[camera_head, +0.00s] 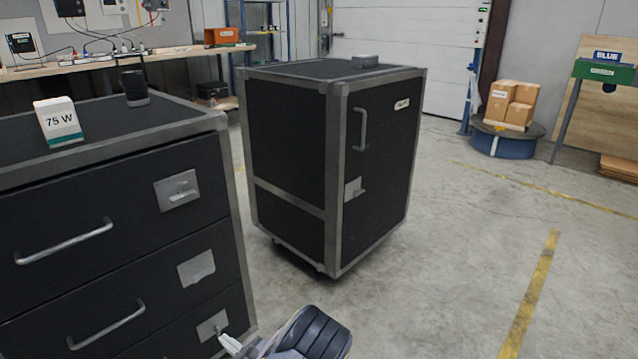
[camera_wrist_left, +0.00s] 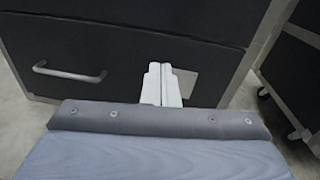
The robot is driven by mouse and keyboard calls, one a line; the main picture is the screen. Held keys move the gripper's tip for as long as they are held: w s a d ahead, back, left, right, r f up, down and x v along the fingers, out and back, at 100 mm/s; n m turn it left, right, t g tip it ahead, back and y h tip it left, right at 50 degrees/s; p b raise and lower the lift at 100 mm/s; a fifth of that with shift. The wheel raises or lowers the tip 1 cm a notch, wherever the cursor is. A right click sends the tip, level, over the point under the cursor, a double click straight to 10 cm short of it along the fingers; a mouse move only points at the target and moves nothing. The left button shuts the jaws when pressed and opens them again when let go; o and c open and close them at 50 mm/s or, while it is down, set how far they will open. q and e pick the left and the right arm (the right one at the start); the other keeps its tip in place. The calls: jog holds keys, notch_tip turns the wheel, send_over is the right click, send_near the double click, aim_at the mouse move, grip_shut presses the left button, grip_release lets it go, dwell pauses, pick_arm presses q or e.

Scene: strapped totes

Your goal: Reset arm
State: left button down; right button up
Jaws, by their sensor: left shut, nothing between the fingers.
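My left gripper (camera_head: 228,342) shows at the bottom of the head view, in front of the lower right part of the black drawer cabinet (camera_head: 120,185). In the left wrist view its two pale fingers (camera_wrist_left: 161,70) are together with nothing between them. They overlap a metal latch plate (camera_wrist_left: 184,82) on a drawer front; I cannot tell whether they touch it. A drawer handle (camera_wrist_left: 70,73) is to their left. My right gripper is in neither view.
A white box marked 75 W (camera_head: 58,122) and a dark device (camera_head: 135,88) stand on the drawer cabinet. A wheeled black cabinet (camera_head: 375,150), its door shut, stands beyond to the right. The floor (camera_head: 460,240) to its right is clear. Cartons (camera_head: 511,103) are farther back.

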pick_arm(q)
jog(key=s+a+r+n+g+h, duration=0.3)
jog(key=s+r+n+g, duration=0.25)
jog(key=s+n, duration=0.25)
jog(key=s+a+r+n+g+h, duration=0.3)
jog(key=s+r+n+g, duration=0.1)
jog(key=s+n+g, duration=0.25)
jog(key=s+d+r+n+t+h, duration=0.8)
jog(key=s+d+r+n+h, duration=0.4)
jog(key=s+r, duration=0.35)
notch_tip(320, 180, up, 32)
jog(key=p, duration=3.3)
jog(key=shift+a+r+m+p, duration=0.15)
jog(key=shift+a+m+p, duration=0.05)
jog(key=shift+m+p, duration=0.15)
